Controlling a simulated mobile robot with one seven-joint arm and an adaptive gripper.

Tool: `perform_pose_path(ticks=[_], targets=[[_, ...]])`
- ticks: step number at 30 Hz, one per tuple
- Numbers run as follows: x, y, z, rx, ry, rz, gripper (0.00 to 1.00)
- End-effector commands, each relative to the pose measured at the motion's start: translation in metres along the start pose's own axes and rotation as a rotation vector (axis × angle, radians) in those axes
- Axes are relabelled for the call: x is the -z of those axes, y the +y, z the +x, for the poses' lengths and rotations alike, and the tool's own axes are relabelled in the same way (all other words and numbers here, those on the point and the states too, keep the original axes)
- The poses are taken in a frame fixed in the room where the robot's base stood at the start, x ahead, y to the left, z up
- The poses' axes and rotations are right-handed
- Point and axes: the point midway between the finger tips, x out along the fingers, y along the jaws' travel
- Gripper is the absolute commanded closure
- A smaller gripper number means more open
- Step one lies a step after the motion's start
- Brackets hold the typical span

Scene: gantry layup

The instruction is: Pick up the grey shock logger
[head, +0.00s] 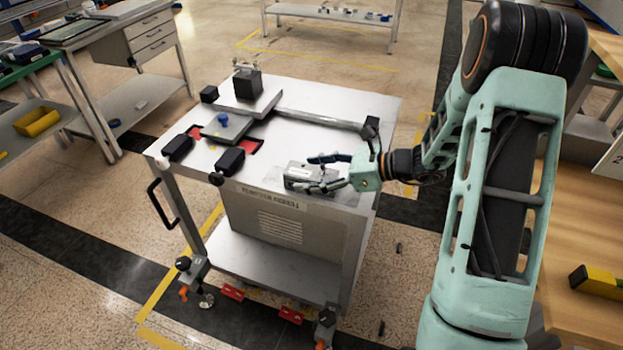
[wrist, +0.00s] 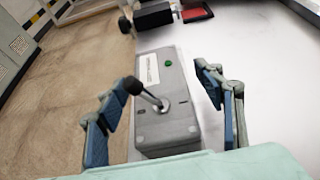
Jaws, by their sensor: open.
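The grey shock logger (wrist: 166,130) is a grey box with a white label, a green button and a short black-tipped lever on top. It lies on the cart's top near the front edge. In the head view the logger (head: 299,174) is partly covered by my gripper's fingers. My gripper (head: 326,172) reaches in from the right, low over the cart top. In the wrist view my gripper (wrist: 164,112) is open, with one finger on each side of the logger. The right finger stands clear of the box; the left finger is near its left side, and whether it touches cannot be told.
The metal cart (head: 358,98) also bears black blocks (head: 230,160), a dark cube (head: 247,84) on a plate and a blue knob (head: 222,121). A long bar (head: 315,118) crosses the top behind my gripper. A wooden bench (head: 575,240) stands at the right.

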Motion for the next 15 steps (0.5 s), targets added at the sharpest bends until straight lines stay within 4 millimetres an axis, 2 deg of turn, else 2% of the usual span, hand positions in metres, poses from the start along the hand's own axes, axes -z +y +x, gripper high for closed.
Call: perform_pose_path(ticks=[4, 15], targets=[[-0.0002, -0.0003, -0.0005, 0.001, 0.000, -0.001, 0.38], [-0.0002, -0.0002, -0.0007, 0.000, 0.000, -0.001, 0.78]])
